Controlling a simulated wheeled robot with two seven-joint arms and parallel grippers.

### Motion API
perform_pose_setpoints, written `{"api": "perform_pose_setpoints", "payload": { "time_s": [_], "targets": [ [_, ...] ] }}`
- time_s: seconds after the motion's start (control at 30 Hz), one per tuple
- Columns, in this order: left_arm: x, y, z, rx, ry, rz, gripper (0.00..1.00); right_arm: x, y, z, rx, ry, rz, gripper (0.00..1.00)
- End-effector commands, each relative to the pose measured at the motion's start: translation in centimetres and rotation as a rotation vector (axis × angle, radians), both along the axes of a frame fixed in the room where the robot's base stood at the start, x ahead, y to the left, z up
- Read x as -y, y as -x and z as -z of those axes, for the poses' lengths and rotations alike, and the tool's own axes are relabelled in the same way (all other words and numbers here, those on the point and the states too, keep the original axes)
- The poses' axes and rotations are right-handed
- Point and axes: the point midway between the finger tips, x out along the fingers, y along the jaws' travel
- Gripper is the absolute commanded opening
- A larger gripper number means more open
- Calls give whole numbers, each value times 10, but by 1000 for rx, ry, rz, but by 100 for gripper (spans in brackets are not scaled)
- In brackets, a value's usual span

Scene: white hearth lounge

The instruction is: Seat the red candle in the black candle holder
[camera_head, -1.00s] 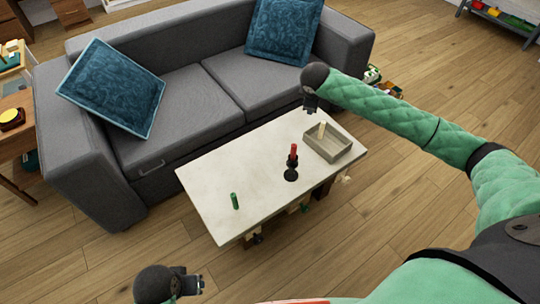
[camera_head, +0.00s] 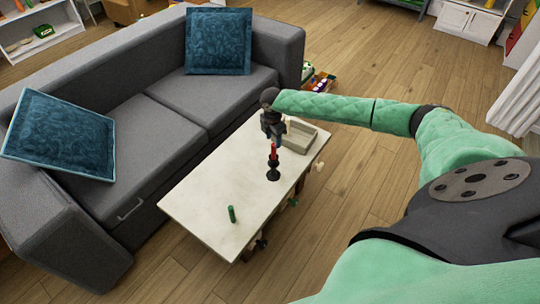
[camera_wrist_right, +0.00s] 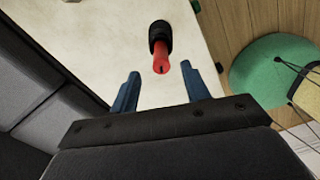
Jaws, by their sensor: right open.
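The red candle (camera_head: 273,152) stands upright at the top of the black candle holder (camera_head: 273,171) on the pale table (camera_head: 205,197). My right gripper (camera_head: 274,136) is open and empty, just above the candle in the head view. In the right wrist view the red candle (camera_wrist_right: 161,62) and the black holder (camera_wrist_right: 159,36) show beyond the open fingertips (camera_wrist_right: 160,78), apart from them. I cannot tell whether the candle is fully down in the holder. My left gripper is not in view.
A grey tray (camera_head: 302,147) stands behind the holder at the table's far end. A green candle (camera_head: 231,214) stands near the front edge. A grey sofa (camera_head: 170,125) runs along the table's left side. The tabletop between is clear.

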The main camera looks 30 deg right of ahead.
Motion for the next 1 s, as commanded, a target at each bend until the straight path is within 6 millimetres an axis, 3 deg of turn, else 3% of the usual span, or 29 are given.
{"api": "perform_pose_setpoints", "payload": {
  "time_s": [0.43, 0.77, 0.87, 1.0],
  "targets": [
    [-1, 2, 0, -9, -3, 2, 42, -5, -2, 2, 7, -24, -240, 47],
    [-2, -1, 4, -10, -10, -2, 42, -4, -1, 28, 6, -24, -242, 47],
    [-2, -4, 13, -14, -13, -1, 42, -3, 0, 33, 5, -25, -242, 47],
    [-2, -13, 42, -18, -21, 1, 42, -1, 1, 46, 6, -24, -241, 47]
  ]
}}
